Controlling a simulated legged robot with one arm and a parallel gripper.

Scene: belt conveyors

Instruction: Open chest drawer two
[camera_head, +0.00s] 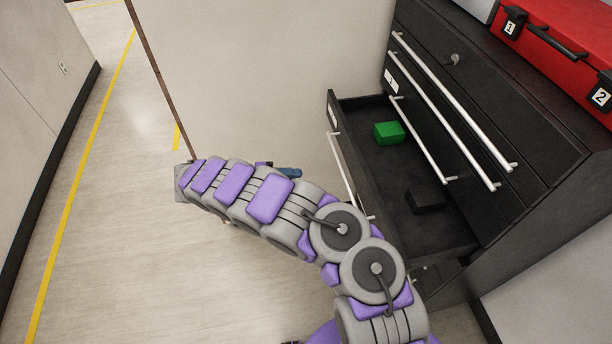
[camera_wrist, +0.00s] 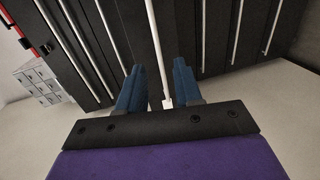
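The black chest (camera_head: 545,140) stands at the right in the head view, with several drawers and long silver handles. One drawer (camera_head: 440,232) is pulled out, showing a green block (camera_head: 389,132) and a black block (camera_head: 426,200) inside. Its front faces left and carries a silver handle (camera_head: 343,170). I cannot read the small drawer labels. My gripper (camera_wrist: 157,76) shows two blue fingers spread apart in the wrist view, with a pale handle bar (camera_wrist: 155,45) running between them; contact is unclear. In the head view my arm mostly hides the gripper, left of the open drawer's front.
A pale wall (camera_head: 270,50) stands behind, and a thin brown pole (camera_head: 160,80) rises near my arm. The floor (camera_head: 110,240) at left is clear, with yellow lines.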

